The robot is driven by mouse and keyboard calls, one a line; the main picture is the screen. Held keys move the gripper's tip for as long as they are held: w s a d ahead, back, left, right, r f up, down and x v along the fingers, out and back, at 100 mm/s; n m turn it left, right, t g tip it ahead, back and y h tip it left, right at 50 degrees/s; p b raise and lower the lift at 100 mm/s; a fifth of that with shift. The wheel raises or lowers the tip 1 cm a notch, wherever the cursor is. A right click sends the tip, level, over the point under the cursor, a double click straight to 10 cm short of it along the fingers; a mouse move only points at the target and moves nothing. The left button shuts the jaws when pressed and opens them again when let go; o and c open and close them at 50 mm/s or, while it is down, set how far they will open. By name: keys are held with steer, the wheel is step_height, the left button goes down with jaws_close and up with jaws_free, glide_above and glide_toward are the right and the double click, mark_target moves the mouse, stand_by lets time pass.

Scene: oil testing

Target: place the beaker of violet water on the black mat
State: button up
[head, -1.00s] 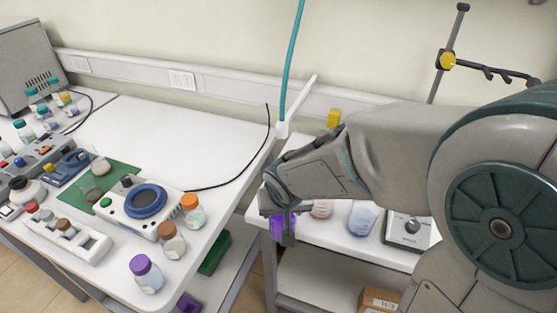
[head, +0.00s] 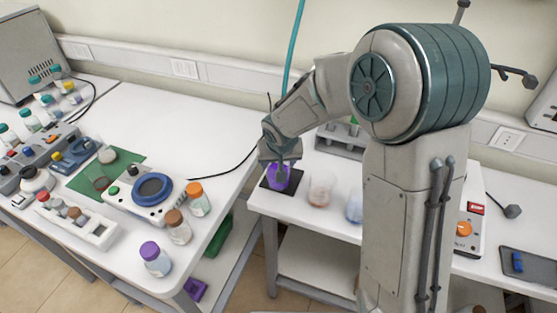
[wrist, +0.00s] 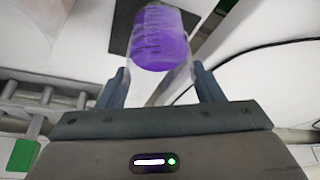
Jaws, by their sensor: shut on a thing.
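The beaker of violet water (head: 278,178) is at the left end of the right table, over the black mat (head: 268,186). My gripper (head: 281,163) is shut on the beaker from above. In the wrist view the beaker (wrist: 160,40) sits between the two fingers (wrist: 160,85), its violet content showing toward the far end. The black mat (wrist: 118,32) shows beside and behind it there. I cannot tell whether the beaker's base touches the mat or is slightly above it.
A beaker with pinkish content (head: 320,188) and a bluish one (head: 355,207) stand to the right of the mat. A grey rack (head: 342,139) is behind them. The left table (head: 150,120) holds several bottles and a device with a blue ring (head: 152,188). A gap separates the tables.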

steer(key=shift+s+f, duration=0.1)
steer(key=shift+f, duration=0.15)
steer(key=shift+f, duration=0.2)
steer(key=o, duration=1.5)
steer(key=shift+r, duration=0.45)
steer(key=v, duration=1.1)
steer(key=shift+s+r, duration=0.2)
steer(key=shift+r, duration=0.05)
steer(key=shift+m+g+h, duration=0.3)
steer(key=shift+m+g, duration=0.2)
steer(key=shift+m, duration=0.2)
steer(key=s+d+r, duration=0.1)
steer(key=s+d, duration=0.4)
steer(key=s, duration=0.1)
steer(key=s+d+r, duration=0.1)
steer(key=s+d, duration=0.4)
steer(key=s, duration=0.2)
steer(key=s+d+r, duration=0.1)
steer(key=s+d, duration=0.4)
steer(key=s, duration=0.1)
steer(key=shift+s+d+r, duration=0.2)
steer(key=shift+d+r, duration=0.2)
